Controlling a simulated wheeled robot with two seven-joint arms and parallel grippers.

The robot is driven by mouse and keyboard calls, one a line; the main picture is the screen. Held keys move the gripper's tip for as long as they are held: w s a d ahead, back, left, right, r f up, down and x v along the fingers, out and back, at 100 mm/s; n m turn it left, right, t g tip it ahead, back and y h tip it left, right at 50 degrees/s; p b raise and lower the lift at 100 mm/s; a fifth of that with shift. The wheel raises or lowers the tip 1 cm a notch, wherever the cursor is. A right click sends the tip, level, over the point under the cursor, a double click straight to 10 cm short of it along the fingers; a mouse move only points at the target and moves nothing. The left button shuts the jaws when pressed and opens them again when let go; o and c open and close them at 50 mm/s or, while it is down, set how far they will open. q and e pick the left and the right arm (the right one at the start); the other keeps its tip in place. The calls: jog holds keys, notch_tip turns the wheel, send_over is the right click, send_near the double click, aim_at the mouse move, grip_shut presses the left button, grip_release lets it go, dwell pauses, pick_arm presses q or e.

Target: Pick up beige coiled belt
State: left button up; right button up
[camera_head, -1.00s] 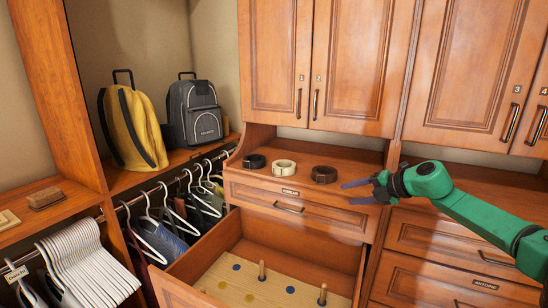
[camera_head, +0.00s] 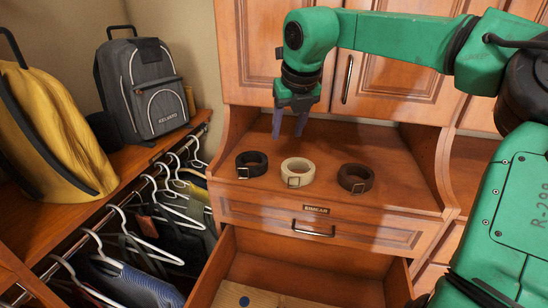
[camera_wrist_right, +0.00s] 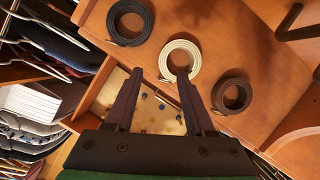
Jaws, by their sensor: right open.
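The beige coiled belt (camera_head: 298,171) lies on the wooden counter, between a black coiled belt (camera_head: 251,165) on its left and a brown coiled belt (camera_head: 355,178) on its right. My right gripper (camera_head: 289,135) is open and empty, pointing down above and behind the beige belt in the head view. In the right wrist view the beige belt (camera_wrist_right: 180,47) shows just beyond the two fingertips, slightly right of the middle between them. The gripper appears apart from it. My left gripper is not in view.
Below the counter a drawer (camera_head: 330,227) is shut, and a lower drawer (camera_head: 300,270) stands open. Cabinet doors (camera_head: 386,70) rise behind the counter. Hangers with clothes (camera_head: 150,220), a grey backpack (camera_head: 143,90) and a yellow bag (camera_head: 50,135) are at the left.

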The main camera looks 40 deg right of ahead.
aim_at(286, 169)
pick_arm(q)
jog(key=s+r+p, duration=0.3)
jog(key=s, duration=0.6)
pick_arm(e)
jog(key=p+x, duration=0.1)
jog(key=x, duration=0.3)
jog(key=s+p+x, duration=0.1)
jog(key=x, duration=0.3)
jog(key=s+p+x, duration=0.1)
jog(key=x, duration=0.2)
jog(key=shift+d+f, duration=0.15)
jog(key=shift+f, duration=0.6)
jog(key=shift+s+f, duration=0.1)
jog(key=shift+c, duration=0.5)
grip_shut()
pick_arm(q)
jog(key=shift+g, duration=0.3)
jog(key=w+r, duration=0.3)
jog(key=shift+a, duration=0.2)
